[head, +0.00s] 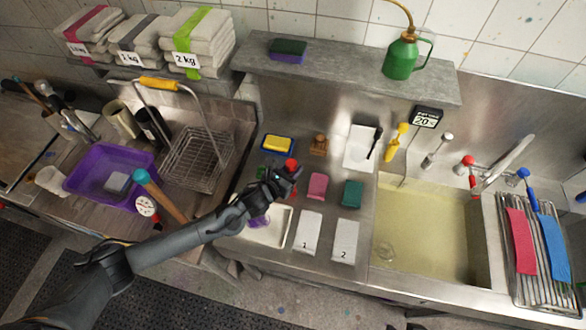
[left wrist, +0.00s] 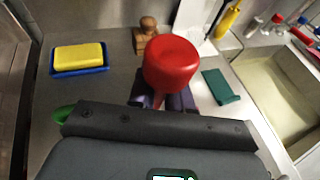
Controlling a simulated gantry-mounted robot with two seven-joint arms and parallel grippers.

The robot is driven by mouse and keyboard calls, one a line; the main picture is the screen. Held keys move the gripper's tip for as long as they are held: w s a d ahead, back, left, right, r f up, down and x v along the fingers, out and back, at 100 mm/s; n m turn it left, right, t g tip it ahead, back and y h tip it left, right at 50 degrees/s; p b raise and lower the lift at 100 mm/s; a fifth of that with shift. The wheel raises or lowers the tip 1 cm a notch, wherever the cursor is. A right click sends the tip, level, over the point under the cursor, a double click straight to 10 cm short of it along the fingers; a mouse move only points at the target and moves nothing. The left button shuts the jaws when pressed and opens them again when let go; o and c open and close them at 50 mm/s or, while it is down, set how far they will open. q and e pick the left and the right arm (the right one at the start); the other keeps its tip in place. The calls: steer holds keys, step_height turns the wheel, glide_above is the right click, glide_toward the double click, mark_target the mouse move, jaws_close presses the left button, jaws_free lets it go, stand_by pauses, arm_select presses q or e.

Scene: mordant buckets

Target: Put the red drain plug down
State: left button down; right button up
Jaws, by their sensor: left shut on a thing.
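The red drain plug (head: 291,165) is at the tip of my left gripper (head: 284,182), over the steel counter left of the sink. In the left wrist view the plug (left wrist: 170,62) shows as a round red knob standing up between the dark fingertips (left wrist: 163,102). My left gripper is shut on it. The plug's lower part is hidden by the fingers, and I cannot tell whether it touches the counter. The sink (head: 428,235) holds cloudy yellowish water. My right gripper is not in view.
Around the gripper are a yellow sponge in a blue dish (head: 278,144), a wooden stamp-like piece (head: 319,144), a pink block (head: 317,186) and a green block (head: 352,193). A white tray (head: 287,229) and cards 1 (head: 308,233) and 2 (head: 344,242) lie in front.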

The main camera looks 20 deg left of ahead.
arm_select(q)
steer(key=shift+f, duration=0.2)
steer(key=shift+f, duration=0.1)
steer(key=c, duration=1.1)
jaws_free()
steer(key=shift+o, duration=0.2)
